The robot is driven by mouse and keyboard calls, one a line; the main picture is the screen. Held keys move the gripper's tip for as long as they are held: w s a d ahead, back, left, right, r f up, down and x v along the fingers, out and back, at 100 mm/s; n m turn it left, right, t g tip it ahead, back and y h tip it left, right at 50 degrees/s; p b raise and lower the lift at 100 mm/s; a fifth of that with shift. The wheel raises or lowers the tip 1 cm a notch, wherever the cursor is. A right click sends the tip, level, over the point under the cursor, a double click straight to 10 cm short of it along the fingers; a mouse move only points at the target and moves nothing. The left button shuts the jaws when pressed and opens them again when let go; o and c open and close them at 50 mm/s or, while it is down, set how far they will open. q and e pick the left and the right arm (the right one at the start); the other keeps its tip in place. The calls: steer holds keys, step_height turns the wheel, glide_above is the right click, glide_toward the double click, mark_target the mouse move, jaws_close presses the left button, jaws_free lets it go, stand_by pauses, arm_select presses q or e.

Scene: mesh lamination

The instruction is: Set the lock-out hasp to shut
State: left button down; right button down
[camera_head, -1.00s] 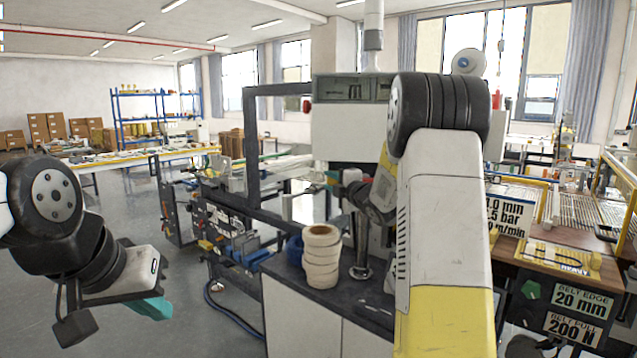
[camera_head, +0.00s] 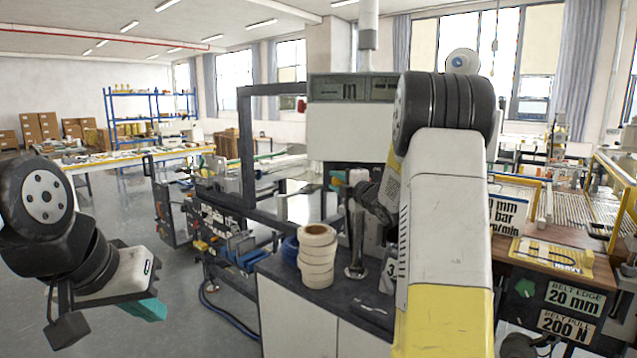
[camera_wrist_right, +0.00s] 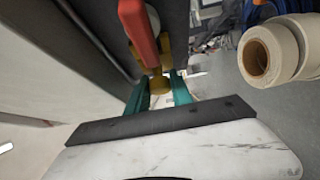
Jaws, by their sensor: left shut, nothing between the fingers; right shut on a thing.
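A red lever-like part (camera_wrist_right: 139,30) with a brass-coloured end (camera_wrist_right: 158,84) shows in the right wrist view and seems to be the lock-out hasp. My right gripper (camera_wrist_right: 160,93) has its teal fingers either side of the brass-coloured end and is shut on it. I cannot tell the hasp's setting. My left gripper (camera_head: 150,309) is shut and empty at the lower left, well away from the machine.
A stack of white rolls (camera_head: 317,255) stands on the dark-topped cabinet (camera_head: 287,275) near my right arm. A dark upright frame (camera_head: 245,150) rises behind it. A wooden-topped bench with signs (camera_head: 570,300) is at the right. Open floor (camera_head: 185,335) lies at the left.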

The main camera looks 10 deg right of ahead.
steer(key=c, duration=1.1)
jaws_free()
steer(key=shift+s+d, duration=0.1)
steer(key=shift+d, duration=0.15)
steer(key=shift+c, duration=0.2)
steer(key=shift+s, duration=0.1)
steer(key=v, duration=0.7)
steer(key=shift+s, duration=0.3)
steer(key=shift+d, duration=0.1)
steer(key=s+a+r+m+g+h, duration=0.1)
steer(key=s+r+m+g+h, duration=0.3)
steer(key=s+m, duration=0.6)
steer(key=s+a+f+m+g, duration=0.2)
steer(key=s+a+f+m, duration=0.1)
steer(key=s, duration=0.5)
steer(key=s+a+f+m+g, duration=0.2)
steer(key=s+a+f+m, duration=0.1)
steer(key=s, duration=0.6)
steer(key=s+a+f+m+g+y, duration=0.1)
steer(key=s+a+f+m+g, duration=0.2)
steer(key=s+a, duration=0.4)
steer(key=shift+s+m, duration=0.7)
steer(key=shift+m, duration=0.1)
